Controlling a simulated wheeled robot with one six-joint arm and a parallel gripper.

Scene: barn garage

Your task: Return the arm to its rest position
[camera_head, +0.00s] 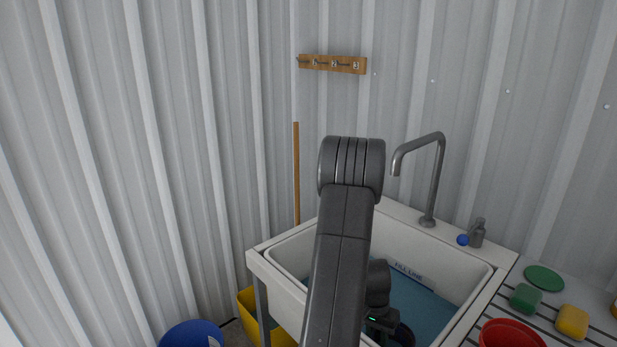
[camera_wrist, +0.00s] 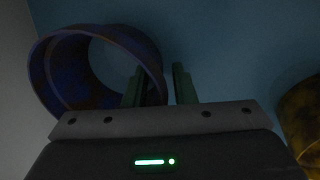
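My gripper (camera_wrist: 159,85) is down inside the white sink (camera_head: 283,268), over blue water (camera_head: 418,305). In the wrist view its two green fingers stand apart with a gap between them. A dark blue, round, hollow cup-like thing (camera_wrist: 62,55) lies at their left, its opening facing the camera. Its right wall shows between the fingers, a little clear of the right one; I cannot tell whether it touches the left one. In the head view my arm hides much of the gripper and the sink's left part.
A grey tap (camera_head: 437,180) rises behind the sink. A green sponge (camera_head: 525,297), yellow sponge (camera_head: 572,322) and red container (camera_head: 510,335) stand on the right-hand drainer. A yellow-brown thing (camera_wrist: 303,112) is at the wrist view's right edge. A wooden hook rail (camera_head: 332,64) hangs on the wall.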

